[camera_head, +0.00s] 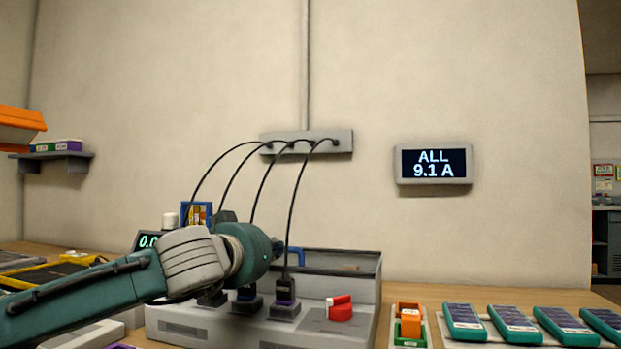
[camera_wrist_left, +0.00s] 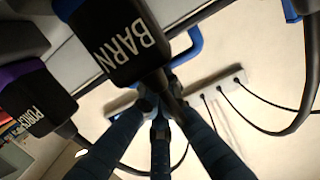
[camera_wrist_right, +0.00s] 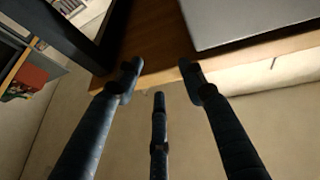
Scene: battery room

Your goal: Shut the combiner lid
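The combiner (camera_head: 345,330) is a grey box on the table with a red knob (camera_head: 340,308) and dark plugs on top. Its grey lid (camera_head: 345,261) appears raised along the back edge. A blue bar handle (camera_head: 295,256) shows beside my left gripper; it also shows in the left wrist view (camera_wrist_left: 187,48). My left gripper (camera_wrist_left: 160,95) has its fingers drawn together around the bar, partly hidden by a cable and the plug marked BARN (camera_wrist_left: 125,45). My right gripper (camera_wrist_right: 158,82) is open and empty.
Several black cables run from the plugs to a wall strip (camera_head: 335,141). A wall display (camera_head: 433,164) reads ALL 9.1 A. Right of the combiner stand an orange holder (camera_head: 408,310) and several teal modules (camera_head: 515,324). A shelf (camera_head: 55,157) hangs at left.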

